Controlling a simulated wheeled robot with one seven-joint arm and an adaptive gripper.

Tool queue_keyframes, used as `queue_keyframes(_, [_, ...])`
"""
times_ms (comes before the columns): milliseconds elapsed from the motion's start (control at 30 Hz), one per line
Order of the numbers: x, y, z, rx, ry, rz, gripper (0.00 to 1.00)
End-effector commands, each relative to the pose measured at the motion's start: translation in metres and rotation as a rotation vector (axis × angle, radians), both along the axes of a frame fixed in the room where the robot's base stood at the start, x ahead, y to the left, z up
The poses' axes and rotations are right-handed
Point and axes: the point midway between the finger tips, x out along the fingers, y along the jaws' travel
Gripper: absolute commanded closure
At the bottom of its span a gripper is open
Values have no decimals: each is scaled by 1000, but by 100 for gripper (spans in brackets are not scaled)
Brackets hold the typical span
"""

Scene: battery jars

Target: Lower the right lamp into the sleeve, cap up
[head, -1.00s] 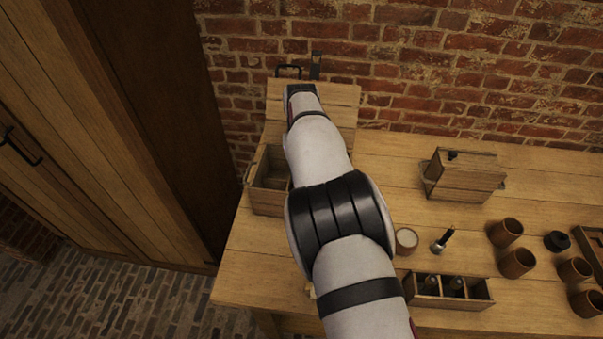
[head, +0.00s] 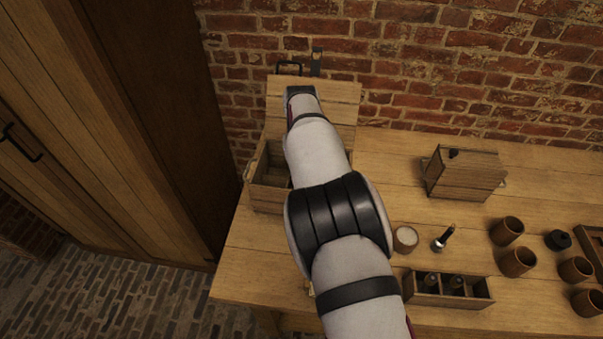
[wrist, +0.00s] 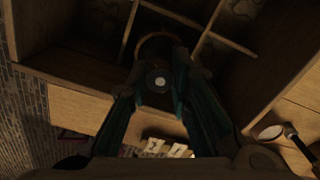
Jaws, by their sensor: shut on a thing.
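In the wrist view my gripper (wrist: 160,78) is shut on a dark round thing with a pale disc at its top, which looks like the lamp (wrist: 160,82) seen from its cap end. A brown round rim (wrist: 152,43), likely the sleeve, shows just beyond the fingertips inside the compartmented wooden box. The lamp overlaps its near edge in the picture; I cannot tell whether the lamp's lower end is inside it. In the head view my arm hides the gripper, the lamp and the sleeve. The open wooden box (head: 266,199) stands at the table's left end.
A wooden caddy (head: 476,300) with dark bottle-like things stands at the table's front. A white-topped cup (head: 405,238), a small dark-handled tool (head: 443,238), several brown cups (head: 507,231) and a lidded wooden box (head: 463,174) stand to the right. Box dividers (wrist: 225,43) surround the gripper closely.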

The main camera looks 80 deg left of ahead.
Motion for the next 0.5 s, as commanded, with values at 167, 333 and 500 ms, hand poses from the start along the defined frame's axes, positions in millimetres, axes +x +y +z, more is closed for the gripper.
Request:
queue_keyframes(167, [0, 0, -3, 0, 0, 0, 100])
queue_keyframes(333, [0, 0, -5, 0, 0, 0, 100])
queue_keyframes(500, [0, 0, -8, 0, 0, 0, 100])
